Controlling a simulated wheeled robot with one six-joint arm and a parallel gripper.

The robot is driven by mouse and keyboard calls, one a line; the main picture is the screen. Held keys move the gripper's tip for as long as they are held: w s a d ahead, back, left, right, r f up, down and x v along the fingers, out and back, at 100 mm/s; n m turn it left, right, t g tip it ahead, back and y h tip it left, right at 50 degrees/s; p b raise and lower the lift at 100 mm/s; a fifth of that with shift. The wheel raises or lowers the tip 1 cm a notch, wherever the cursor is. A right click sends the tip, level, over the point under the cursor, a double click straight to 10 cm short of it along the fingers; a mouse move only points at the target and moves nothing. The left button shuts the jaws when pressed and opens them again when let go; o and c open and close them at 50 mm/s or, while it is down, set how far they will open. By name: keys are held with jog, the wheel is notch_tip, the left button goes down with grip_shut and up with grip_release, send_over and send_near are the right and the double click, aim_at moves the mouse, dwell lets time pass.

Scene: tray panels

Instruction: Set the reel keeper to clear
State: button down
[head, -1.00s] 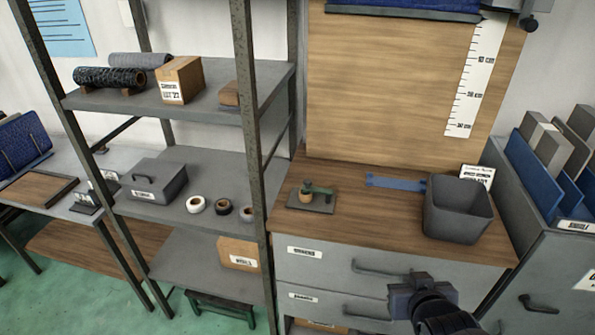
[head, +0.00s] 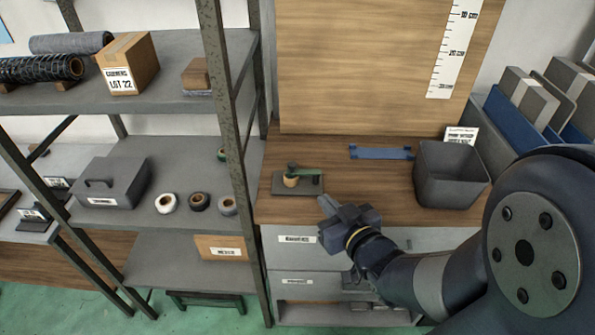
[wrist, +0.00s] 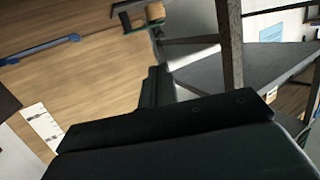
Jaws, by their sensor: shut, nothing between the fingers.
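The keeper's exact setting is too small to read.
A grey bin (head: 447,178) and a blue strip (head: 381,152) are on the counter to the right. A shelf post (head: 232,150) rises close to the left of the plate. Tape rolls (head: 199,202) lie on the shelf. Drawers (head: 292,240) are below the counter.

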aim_at(294, 167)
jog(key=shift+w, duration=0.1)
jog(key=p+x, duration=0.2)
jog(key=x, duration=1.2)
